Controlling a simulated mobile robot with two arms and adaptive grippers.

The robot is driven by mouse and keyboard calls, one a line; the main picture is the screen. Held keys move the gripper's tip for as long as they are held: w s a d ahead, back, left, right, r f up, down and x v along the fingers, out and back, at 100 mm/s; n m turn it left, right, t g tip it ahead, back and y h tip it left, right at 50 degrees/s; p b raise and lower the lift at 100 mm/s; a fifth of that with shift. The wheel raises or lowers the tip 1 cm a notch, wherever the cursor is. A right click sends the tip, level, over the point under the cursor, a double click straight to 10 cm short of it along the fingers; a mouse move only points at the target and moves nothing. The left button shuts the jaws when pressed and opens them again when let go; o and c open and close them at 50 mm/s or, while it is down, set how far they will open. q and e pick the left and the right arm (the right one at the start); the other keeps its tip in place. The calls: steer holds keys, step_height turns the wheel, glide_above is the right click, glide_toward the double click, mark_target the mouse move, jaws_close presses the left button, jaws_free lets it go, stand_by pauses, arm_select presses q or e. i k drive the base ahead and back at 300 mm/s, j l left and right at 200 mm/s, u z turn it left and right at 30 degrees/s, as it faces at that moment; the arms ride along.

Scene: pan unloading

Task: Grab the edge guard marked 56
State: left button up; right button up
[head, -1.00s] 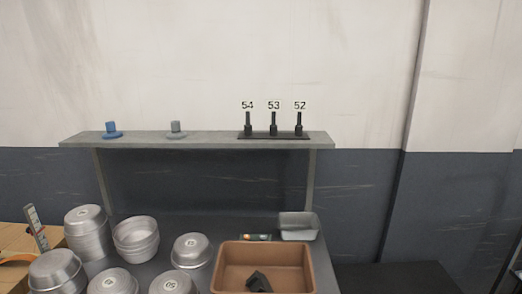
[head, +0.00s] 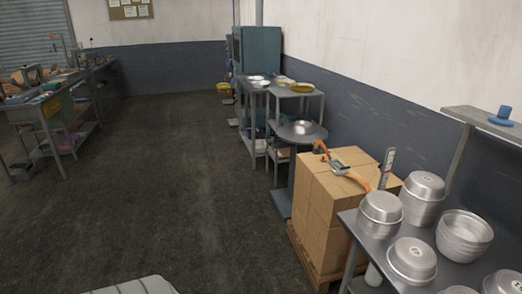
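No edge guard marked 56 can be made out in the head view. The shelf (head: 480,118) is cut off at the right edge, with a blue round piece (head: 502,115) on it; the part with the numbered black pieces is out of frame. Neither of my grippers is in view.
Metal pans (head: 381,213) stand on a table (head: 352,222) at the lower right, beside stacked cardboard boxes (head: 326,205) on a pallet (head: 306,262). A tape dispenser (head: 342,170) lies on the boxes. Workbenches (head: 40,112) stand far left. Open floor (head: 170,170) fills the middle.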

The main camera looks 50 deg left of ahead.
mark_target(318, 151)
steer(key=u, duration=1.3)
